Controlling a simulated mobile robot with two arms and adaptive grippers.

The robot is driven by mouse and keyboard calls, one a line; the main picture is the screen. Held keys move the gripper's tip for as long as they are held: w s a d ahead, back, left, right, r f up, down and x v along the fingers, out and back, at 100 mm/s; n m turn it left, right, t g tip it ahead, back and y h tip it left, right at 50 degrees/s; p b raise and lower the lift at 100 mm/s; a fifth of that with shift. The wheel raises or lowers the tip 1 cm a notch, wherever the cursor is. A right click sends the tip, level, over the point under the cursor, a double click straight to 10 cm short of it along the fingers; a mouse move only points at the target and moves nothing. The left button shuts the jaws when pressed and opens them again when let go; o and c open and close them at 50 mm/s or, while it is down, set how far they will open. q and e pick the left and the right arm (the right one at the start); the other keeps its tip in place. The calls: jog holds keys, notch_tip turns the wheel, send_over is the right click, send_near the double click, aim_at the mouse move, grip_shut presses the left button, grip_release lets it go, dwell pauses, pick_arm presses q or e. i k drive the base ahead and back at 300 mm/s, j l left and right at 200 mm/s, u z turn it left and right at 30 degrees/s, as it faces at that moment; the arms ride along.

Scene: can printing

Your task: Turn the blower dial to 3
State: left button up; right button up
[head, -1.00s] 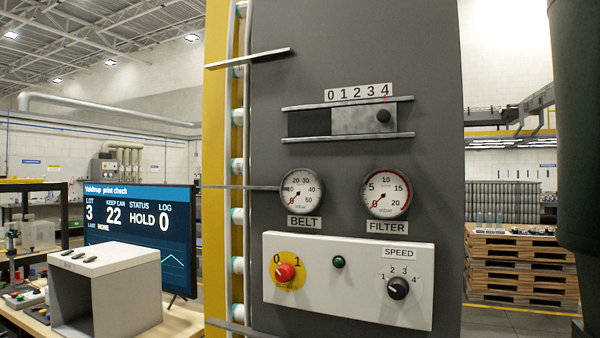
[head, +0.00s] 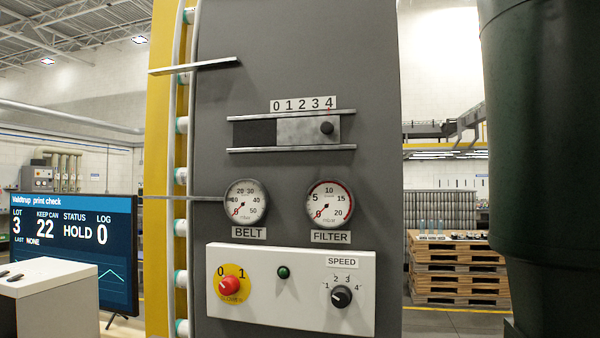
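The blower dial is a black round knob (head: 341,296) on a white control panel (head: 300,318), under a SPEED label (head: 342,262) and ringed by the numbers 1 to 4. A pale mark shows on the left part of the knob; it is too small to tell exactly which number it points at. A red switch on a yellow disc (head: 230,286) sits at the panel's left, between 0 and 1. A dark green button (head: 283,272) is between them. Neither of my grippers is in view, and nothing touches the dial.
Above the panel are the BELT gauge (head: 246,203), the FILTER gauge (head: 329,204) and a slider (head: 308,129) standing under 4. A large dark green body (head: 555,180) stands at right. A monitor (head: 75,245) and grey box (head: 48,300) are at left.

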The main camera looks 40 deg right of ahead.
aim_at(341, 295)
jog(key=z, duration=1.3)
